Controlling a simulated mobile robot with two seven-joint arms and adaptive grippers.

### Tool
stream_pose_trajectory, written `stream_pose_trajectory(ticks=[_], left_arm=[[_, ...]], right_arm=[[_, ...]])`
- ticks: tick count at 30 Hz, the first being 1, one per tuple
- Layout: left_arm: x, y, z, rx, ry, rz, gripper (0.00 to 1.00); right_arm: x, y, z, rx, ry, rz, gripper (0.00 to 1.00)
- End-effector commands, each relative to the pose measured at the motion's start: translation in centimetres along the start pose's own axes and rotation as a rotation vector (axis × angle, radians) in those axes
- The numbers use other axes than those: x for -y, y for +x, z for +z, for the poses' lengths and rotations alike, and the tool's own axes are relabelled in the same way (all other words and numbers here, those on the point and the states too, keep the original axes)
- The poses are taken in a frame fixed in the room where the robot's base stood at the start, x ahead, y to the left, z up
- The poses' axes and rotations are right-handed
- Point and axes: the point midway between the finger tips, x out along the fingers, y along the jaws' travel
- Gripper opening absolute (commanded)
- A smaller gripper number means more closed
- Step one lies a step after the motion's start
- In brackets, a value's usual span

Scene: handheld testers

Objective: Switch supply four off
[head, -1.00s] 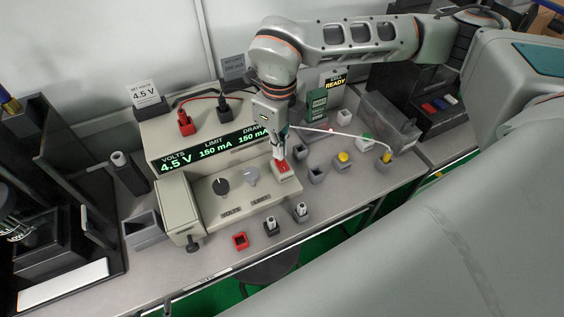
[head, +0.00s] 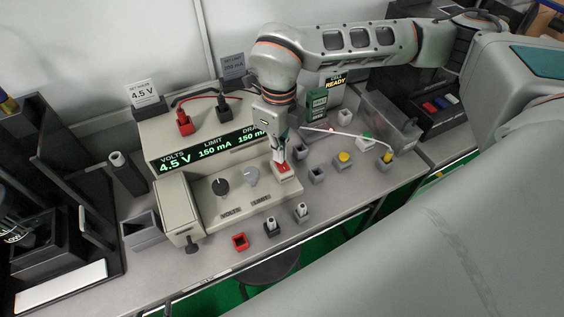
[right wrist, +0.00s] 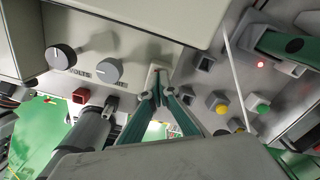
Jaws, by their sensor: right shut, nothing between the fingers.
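The power supply (head: 205,200) is a beige bench unit, its lit display (head: 210,147) reading 4.5 V and 150 mA limit; the draw reading is partly covered by my arm. A red switch (head: 283,168) sits on a pale block at the panel's right end. My right gripper (head: 281,158) is shut and empty, pointing down with its tips at the switch; I cannot tell whether they touch. In the right wrist view its teal fingers (right wrist: 157,88) meet over the pale switch block (right wrist: 155,70), hiding the red part. My left gripper is not clearly visible.
Dark and light knobs (head: 220,187) sit left of the switch. Red and black plugs (head: 184,123) are on top of the unit. A red socket (head: 240,241) and several small blocks stand in front and right. A white rod (head: 345,133) lies to the right.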

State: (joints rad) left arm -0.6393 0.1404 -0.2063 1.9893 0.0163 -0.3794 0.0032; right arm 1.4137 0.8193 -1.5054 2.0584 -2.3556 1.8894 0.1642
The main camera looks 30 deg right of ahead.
Motion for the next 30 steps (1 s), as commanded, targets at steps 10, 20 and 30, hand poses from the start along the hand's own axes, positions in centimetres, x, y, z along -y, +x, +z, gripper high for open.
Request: stream_pose_trajectory(ticks=[10,20,30], left_arm=[[-0.1,0.1,0.3,0.003,0.0,0.001,0.4],[-0.1,0.1,0.4,0.004,-0.001,0.001,0.4],[0.4,-0.5,-1.7,-0.015,0.003,-0.005,0.4]], right_arm=[[0.0,0.5,0.0,-0.001,0.0,0.0,0.0],[0.0,0.8,-0.1,-0.002,0.0,0.0,0.0],[0.0,-1.5,0.0,0.001,0.001,-0.001,0.0]])
